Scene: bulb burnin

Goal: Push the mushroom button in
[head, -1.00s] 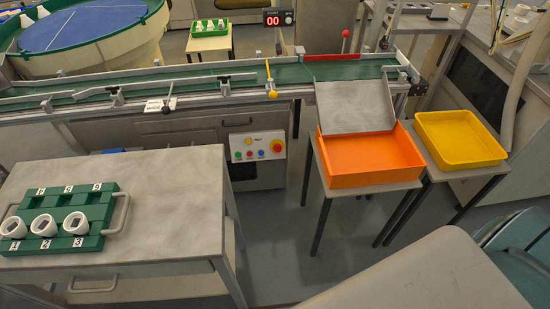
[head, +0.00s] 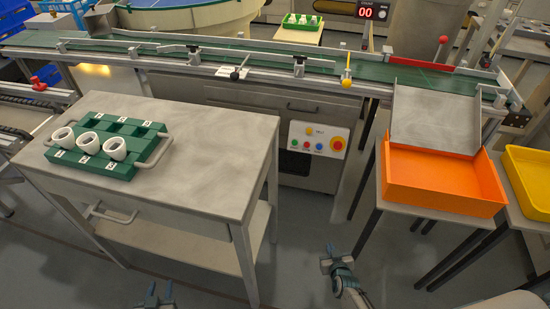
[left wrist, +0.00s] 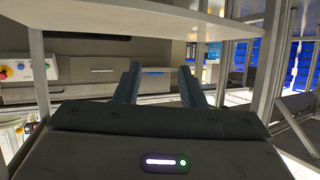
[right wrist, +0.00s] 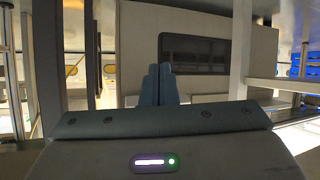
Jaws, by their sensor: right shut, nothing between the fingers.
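The red mushroom button (head: 337,143) sits on a yellow round at the right side of a pale control box (head: 313,138) on the conveyor's front. It also shows at the left edge of the left wrist view (left wrist: 3,73). My right gripper (head: 333,258) is low over the floor, well in front of the box and apart from it. In the right wrist view its fingers (right wrist: 158,72) are together and empty. My left gripper (head: 153,295) is at the bottom edge of the head view. In the left wrist view its fingers (left wrist: 160,78) stand apart with nothing between them.
A grey table (head: 215,185) with a green tray (head: 150,140) of several white pieces stands left of the box. An orange bin (head: 445,182) on a stand is to its right, beside a yellow bin (head: 530,175). The floor (head: 300,225) between is clear.

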